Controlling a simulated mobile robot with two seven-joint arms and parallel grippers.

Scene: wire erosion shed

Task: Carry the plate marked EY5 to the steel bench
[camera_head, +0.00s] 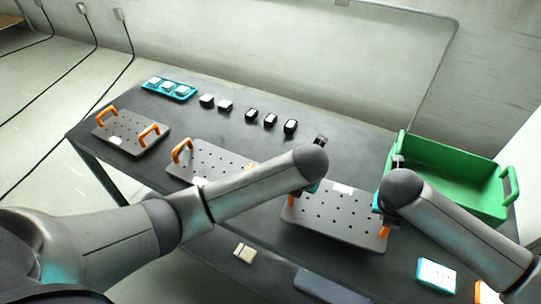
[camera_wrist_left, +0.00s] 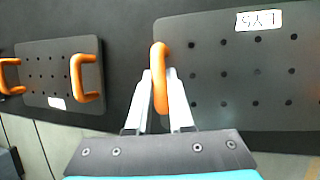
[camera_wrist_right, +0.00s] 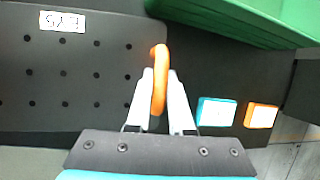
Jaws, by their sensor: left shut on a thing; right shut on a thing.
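A grey perforated plate (camera_head: 335,218) with orange end handles lies at the right part of the dark table. Its white label (camera_wrist_right: 62,21) is seen upside down and appears to read EY5. My left gripper (camera_wrist_left: 160,85) is shut on the plate's left orange handle (camera_wrist_left: 160,105). My right gripper (camera_wrist_right: 160,85) is shut on its right orange handle (camera_wrist_right: 159,62). The plate looks level; I cannot tell whether it touches the tabletop. In the head view my forearms partly hide both handles. I cannot identify a separate steel bench.
Another perforated plate (camera_head: 214,161) lies left of the held one, and a smaller one (camera_head: 121,137) at the far left. A green crate (camera_head: 440,158) stands close behind on the right. A teal tray (camera_head: 169,89) and several small blocks line the back. A teal-edged tile (camera_head: 436,274) lies front right.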

